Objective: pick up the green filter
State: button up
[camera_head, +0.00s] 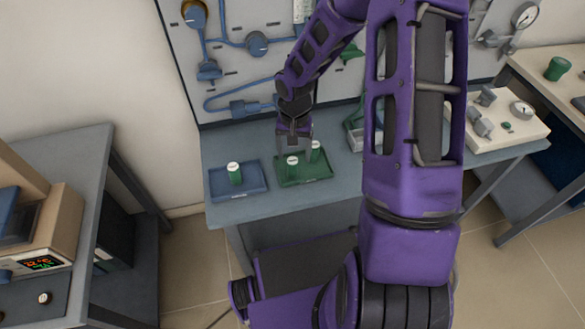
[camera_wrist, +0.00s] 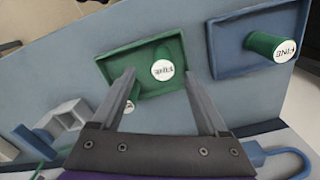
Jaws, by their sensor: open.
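Several green cylinders with white labelled tops stand in two trays; the green filter could be any of them. Two stand in the green tray (camera_head: 318,179): one at the front middle (camera_head: 292,168) and one at the back right (camera_head: 315,152). A third cylinder (camera_head: 234,175) stands in the blue tray (camera_head: 222,193). My gripper (camera_head: 295,147) is open and empty above the green tray. In the wrist view, the front cylinder (camera_wrist: 162,66) shows between the fingertips, apart from them. The back one (camera_wrist: 131,92) is partly hidden by the left finger.
The trays rest on a grey-blue bench (camera_head: 268,204). A pegboard (camera_head: 230,90) with blue hoses and valves stands behind. A grey and green rack (camera_head: 354,137) is right of the green tray, partly hidden by my arm. A furnace (camera_head: 50,225) stands far left.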

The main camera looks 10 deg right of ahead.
aim_at(293, 161)
jog(key=f, duration=0.5)
jog(key=shift+a+f, duration=0.15)
jog(key=shift+a, duration=0.05)
grip_shut()
